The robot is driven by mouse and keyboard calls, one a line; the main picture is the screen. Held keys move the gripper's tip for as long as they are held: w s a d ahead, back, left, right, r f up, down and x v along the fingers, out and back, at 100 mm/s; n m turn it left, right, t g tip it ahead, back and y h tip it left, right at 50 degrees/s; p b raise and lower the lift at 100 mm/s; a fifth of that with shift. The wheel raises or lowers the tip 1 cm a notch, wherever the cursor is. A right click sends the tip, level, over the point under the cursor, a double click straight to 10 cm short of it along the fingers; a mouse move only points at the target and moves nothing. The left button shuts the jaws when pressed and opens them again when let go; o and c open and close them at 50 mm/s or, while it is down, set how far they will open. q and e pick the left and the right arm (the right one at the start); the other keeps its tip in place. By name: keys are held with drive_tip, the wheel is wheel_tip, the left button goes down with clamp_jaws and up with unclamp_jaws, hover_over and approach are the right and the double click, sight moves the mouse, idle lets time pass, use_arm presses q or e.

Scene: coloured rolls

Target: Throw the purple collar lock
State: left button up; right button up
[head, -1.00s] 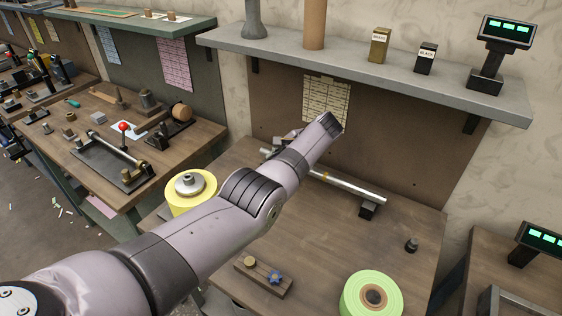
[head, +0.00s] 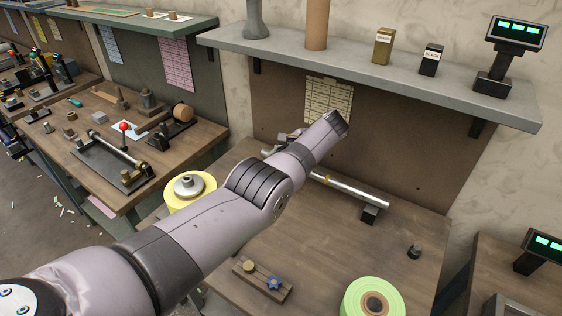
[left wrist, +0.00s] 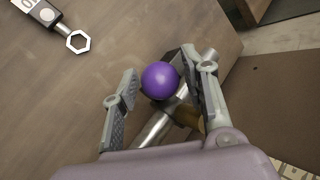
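The purple collar lock shows as a round purple knob (left wrist: 160,80) in the left wrist view, beside a silver shaft (left wrist: 155,128) with a brass-coloured part (left wrist: 188,117). My left gripper (left wrist: 160,62) is open, with one finger on each side of the knob. The right finger is close to the knob and a gap shows at the left finger. In the head view the shaft (head: 350,189) lies across the bench, its left end hidden by my left arm. The knob and gripper fingers cannot be made out there. My right gripper is not in view.
A ring-ended tool (left wrist: 65,30) lies on the bench in the left wrist view. In the head view a yellow roll (head: 204,191), a green roll (head: 352,300) and a wooden block with knobs (head: 250,282) are nearby. A grey shelf (head: 350,75) is above. The bench's right part is mostly clear.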

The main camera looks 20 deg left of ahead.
use_arm(q)
drive_tip(key=shift+o, duration=0.7)
drive_tip(key=v, duration=1.2)
